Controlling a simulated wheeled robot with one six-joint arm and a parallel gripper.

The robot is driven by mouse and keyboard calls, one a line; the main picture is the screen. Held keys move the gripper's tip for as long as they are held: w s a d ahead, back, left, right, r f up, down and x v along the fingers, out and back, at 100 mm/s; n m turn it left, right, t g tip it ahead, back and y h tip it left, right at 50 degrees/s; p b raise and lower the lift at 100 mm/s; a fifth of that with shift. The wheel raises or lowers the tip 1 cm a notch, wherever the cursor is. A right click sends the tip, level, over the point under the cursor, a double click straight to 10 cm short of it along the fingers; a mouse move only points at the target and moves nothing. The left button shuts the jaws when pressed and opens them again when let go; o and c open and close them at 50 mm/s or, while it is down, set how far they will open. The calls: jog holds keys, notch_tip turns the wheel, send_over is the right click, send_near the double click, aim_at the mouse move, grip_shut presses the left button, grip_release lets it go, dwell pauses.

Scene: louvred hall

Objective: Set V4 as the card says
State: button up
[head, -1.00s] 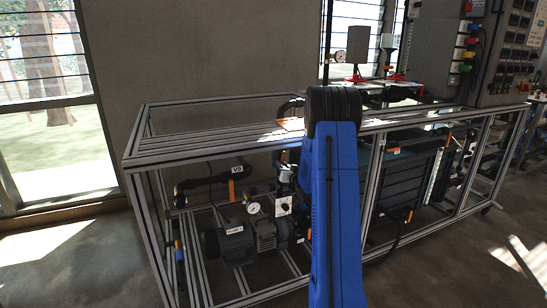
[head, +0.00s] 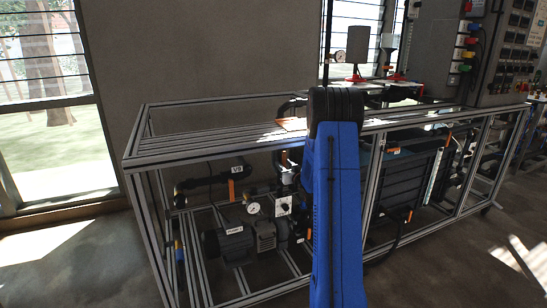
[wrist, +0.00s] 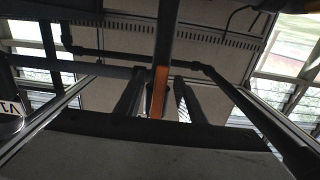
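No label reading V4 is legible in either view, and I cannot make out a card with a setting. In the wrist view an upright orange handle (wrist: 159,92) hangs in front of a dark upright pipe; which valve it belongs to I cannot tell. My gripper (wrist: 160,98) shows as two dark fingers, one on each side of the handle, with a gap between them. Whether they touch it is unclear. A partly cut-off white label (wrist: 10,108) is at the left edge. In the head view my blue arm hides the gripper.
An aluminium-profile frame (head: 150,150) holds a V3 label (head: 237,169), an orange handle (head: 232,190), a gauge (head: 253,208), a pump (head: 235,240) and a dark tank (head: 405,185). Pipes and frame bars crowd around the gripper. The floor before the frame is clear.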

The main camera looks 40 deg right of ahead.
jog(key=v, duration=0.7)
dwell(0.5)
